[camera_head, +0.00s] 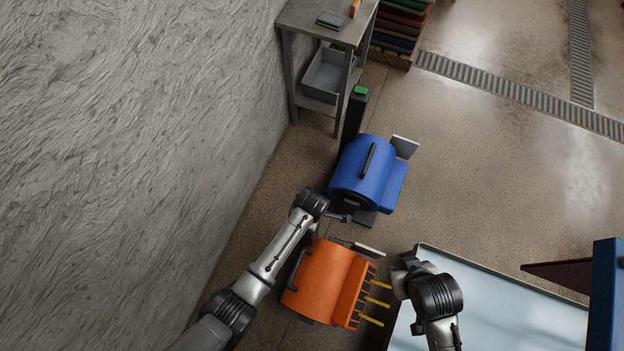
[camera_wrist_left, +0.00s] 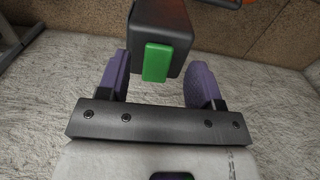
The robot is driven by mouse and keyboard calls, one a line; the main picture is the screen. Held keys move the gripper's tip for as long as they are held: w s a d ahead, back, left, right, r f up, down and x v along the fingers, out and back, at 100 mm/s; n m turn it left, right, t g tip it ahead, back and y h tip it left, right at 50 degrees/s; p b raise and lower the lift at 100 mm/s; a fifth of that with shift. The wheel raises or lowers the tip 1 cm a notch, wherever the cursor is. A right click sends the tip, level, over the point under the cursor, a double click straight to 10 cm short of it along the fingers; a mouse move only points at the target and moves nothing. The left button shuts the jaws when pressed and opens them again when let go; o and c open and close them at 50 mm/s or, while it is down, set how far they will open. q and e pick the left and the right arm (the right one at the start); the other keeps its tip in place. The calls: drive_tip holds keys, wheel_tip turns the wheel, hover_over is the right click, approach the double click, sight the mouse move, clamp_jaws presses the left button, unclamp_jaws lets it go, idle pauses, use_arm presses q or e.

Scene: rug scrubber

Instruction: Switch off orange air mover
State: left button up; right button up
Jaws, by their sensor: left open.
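The orange air mover (camera_head: 322,280) sits on the floor by the wall, with a dark handle on its left side. In the left wrist view a dark box (camera_wrist_left: 172,20) carries a green rocker (camera_wrist_left: 157,62). My left gripper (camera_wrist_left: 160,72) is open, its two purple fingers apart on either side of the green rocker; contact cannot be told. In the head view my left arm reaches over the far side of the orange air mover and hides that box. My right gripper (camera_head: 406,265) hangs right of the orange air mover, its jaws unclear.
A blue air mover (camera_head: 362,172) stands beyond the orange one, near a dark post with a green top (camera_head: 361,91). Yellow strips (camera_head: 376,302) stick out from the orange outlet. A pale-topped table (camera_head: 490,310) is at lower right. A metal shelf (camera_head: 318,22) stands at the wall.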

use_arm(q)
drive_tip(key=shift+f+b, duration=0.3)
drive_tip(key=shift+f, duration=1)
